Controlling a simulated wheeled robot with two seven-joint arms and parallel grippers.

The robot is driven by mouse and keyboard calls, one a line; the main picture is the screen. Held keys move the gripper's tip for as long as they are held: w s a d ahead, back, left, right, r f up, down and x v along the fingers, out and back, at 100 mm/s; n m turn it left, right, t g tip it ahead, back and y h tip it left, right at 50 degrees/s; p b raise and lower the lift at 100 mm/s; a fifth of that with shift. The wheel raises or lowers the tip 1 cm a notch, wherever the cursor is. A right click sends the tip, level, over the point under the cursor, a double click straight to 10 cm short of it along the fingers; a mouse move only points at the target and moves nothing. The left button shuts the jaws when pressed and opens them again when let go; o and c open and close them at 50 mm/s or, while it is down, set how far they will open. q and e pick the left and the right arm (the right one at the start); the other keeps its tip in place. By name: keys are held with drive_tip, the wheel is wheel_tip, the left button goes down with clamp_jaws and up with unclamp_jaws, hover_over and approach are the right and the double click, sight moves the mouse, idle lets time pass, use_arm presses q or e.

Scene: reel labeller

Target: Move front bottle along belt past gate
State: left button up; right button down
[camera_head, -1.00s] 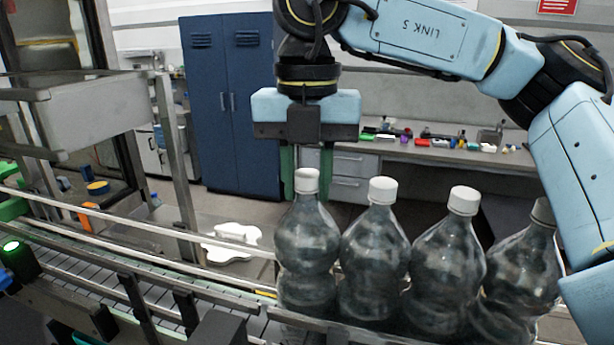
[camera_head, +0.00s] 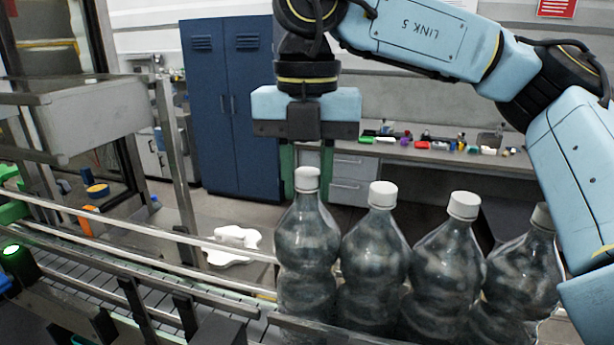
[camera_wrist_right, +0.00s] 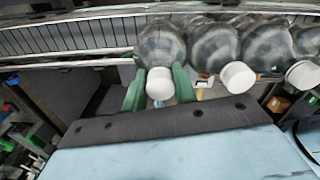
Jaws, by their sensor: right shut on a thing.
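The front bottle (camera_head: 307,235) is the leftmost of a row of clear bottles with white caps, and it stands upright at the belt. My right gripper (camera_head: 307,172) points down over it, with its green fingers on either side of the cap and neck. In the right wrist view the right gripper (camera_wrist_right: 159,88) has the white cap of the front bottle (camera_wrist_right: 162,45) between its fingers. The belt (camera_head: 150,295) runs off to the left, and the bottle's base is hidden by the near rail. I cannot clearly pick out the gate. My left gripper is not in view.
A second bottle (camera_head: 375,250), a third bottle (camera_head: 445,260) and a fourth bottle (camera_head: 525,265) stand close behind to the right. A far guide rail (camera_head: 150,230) and a near rail (camera_head: 330,330) border the belt. The belt left of the front bottle is clear.

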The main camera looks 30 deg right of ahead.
drive_tip(key=shift+w+r, duration=0.1)
drive_tip(key=shift+r, duration=0.05)
drive_tip(key=w+a+p, duration=0.7)
drive_tip(key=w+a, duration=0.6)
drive_tip(key=w, duration=0.2)
drive_tip(key=shift+p, duration=0.35)
idle(1.2)
drive_tip(key=shift+f+b, duration=0.4)
drive_tip(key=shift+b, duration=0.05)
drive_tip(key=c, duration=1)
unclamp_jaws()
drive_tip(key=shift+c, duration=0.2)
